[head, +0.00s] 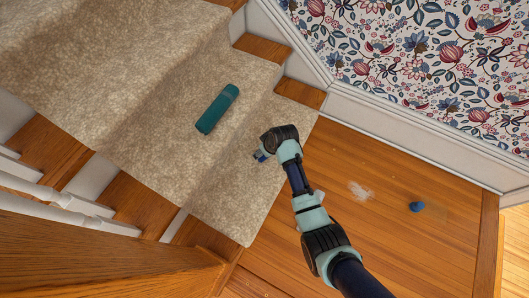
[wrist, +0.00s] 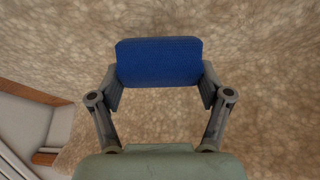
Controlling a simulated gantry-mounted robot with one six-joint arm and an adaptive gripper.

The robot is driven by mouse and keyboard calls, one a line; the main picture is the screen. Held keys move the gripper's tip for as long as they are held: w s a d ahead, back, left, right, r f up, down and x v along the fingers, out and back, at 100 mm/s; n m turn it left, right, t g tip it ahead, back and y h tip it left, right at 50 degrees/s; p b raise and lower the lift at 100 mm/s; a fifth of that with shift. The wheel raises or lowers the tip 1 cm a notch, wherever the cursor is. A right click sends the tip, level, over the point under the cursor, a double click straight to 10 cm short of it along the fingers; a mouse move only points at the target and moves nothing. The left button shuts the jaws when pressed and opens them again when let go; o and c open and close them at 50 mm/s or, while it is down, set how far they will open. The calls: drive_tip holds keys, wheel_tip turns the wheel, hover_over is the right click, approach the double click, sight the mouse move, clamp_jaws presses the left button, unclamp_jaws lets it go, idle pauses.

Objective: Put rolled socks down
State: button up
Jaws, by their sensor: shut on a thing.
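The blue rolled socks (wrist: 158,62) are between the two fingertips of my gripper (wrist: 160,85) in the wrist view. They look like a short blue roll lying crosswise, with a finger pressed against each end. The beige carpet fills most of the wrist view behind the socks. I cannot tell whether the socks touch it.
A teal cylinder (head: 217,109) lies on the carpeted step (head: 170,110) above. A small dark blue thing (head: 417,206) and a whitish patch (head: 360,191) are on the wooden floor (head: 400,245). A white railing (head: 70,207) is at left, a papered wall (head: 420,60) at upper right.

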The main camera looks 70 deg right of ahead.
drive_tip(key=shift+f, duration=0.8)
drive_tip(key=shift+f, duration=0.15)
drive_tip(key=o, duration=0.9)
drive_tip(key=p+v, duration=0.6)
drive_tip(key=v, duration=0.6)
drive_tip(key=shift+r, duration=0.2)
